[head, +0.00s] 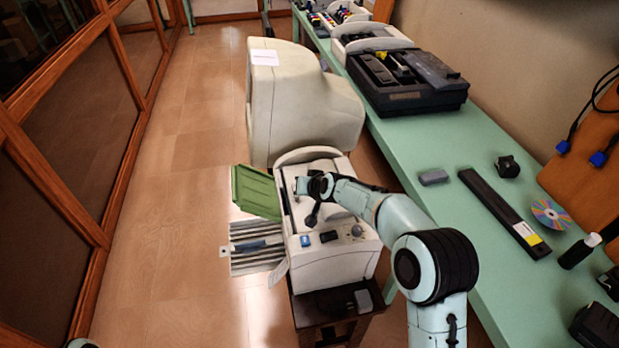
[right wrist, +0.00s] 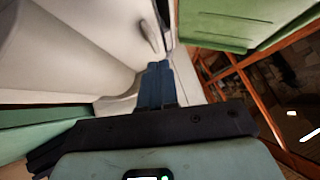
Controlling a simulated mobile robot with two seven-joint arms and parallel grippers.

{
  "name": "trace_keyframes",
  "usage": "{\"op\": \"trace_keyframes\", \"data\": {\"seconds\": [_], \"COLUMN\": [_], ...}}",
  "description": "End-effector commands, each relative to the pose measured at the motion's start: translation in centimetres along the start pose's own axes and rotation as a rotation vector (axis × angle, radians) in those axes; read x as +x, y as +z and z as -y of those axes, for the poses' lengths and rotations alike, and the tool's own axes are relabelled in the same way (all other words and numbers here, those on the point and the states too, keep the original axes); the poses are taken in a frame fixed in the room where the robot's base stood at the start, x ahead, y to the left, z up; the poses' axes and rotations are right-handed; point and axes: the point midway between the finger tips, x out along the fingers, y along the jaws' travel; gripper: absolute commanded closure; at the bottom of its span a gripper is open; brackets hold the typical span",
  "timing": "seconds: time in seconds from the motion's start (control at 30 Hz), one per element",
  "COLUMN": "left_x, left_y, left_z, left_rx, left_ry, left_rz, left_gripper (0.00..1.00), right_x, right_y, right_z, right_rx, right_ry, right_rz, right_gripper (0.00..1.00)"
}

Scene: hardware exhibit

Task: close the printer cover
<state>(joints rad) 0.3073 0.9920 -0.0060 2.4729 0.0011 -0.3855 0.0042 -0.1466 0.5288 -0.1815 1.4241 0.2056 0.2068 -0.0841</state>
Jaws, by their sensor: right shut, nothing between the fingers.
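The printer (head: 335,250) is a small white machine on a dark stool. Its green cover (head: 256,192) stands open, tilted out over the left side. In the right wrist view, the green cover (right wrist: 235,22) is at upper right, beside the white printer body (right wrist: 85,45). My right gripper (head: 301,187) is over the top of the printer, just right of the cover. Its blue fingers (right wrist: 160,68) are together and empty, apart from the cover in the picture; contact with the printer cannot be told. My left gripper is not visible; only a sliver of my arm shows at bottom left.
A large beige monitor-like case (head: 300,100) stands behind the printer. A long green table (head: 460,150) on the right holds a black printer (head: 405,85), a dark bar and small parts. A grey striped tray (head: 255,245) projects left. Floor at left is clear.

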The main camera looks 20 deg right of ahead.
Motion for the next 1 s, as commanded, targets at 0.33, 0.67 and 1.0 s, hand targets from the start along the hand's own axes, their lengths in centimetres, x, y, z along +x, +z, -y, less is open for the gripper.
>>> {"op": "trace_keyframes", "data": {"seconds": [0.33, 0.67, 1.0], "left_x": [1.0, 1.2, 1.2], "left_y": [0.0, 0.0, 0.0], "left_z": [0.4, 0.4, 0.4], "left_rx": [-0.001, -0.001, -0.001], "left_ry": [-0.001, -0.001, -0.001], "left_rz": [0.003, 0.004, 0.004], "left_gripper": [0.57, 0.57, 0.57], "right_x": [2.0, 2.4, 2.5], "right_y": [2.1, 2.5, 2.6], "right_z": [0.3, 0.3, 0.3], "right_rx": [0.0, 0.0, 0.0], "right_ry": [-0.001, -0.002, -0.002], "right_rz": [0.003, 0.003, 0.006], "right_gripper": [1.0, 1.0, 1.0]}}
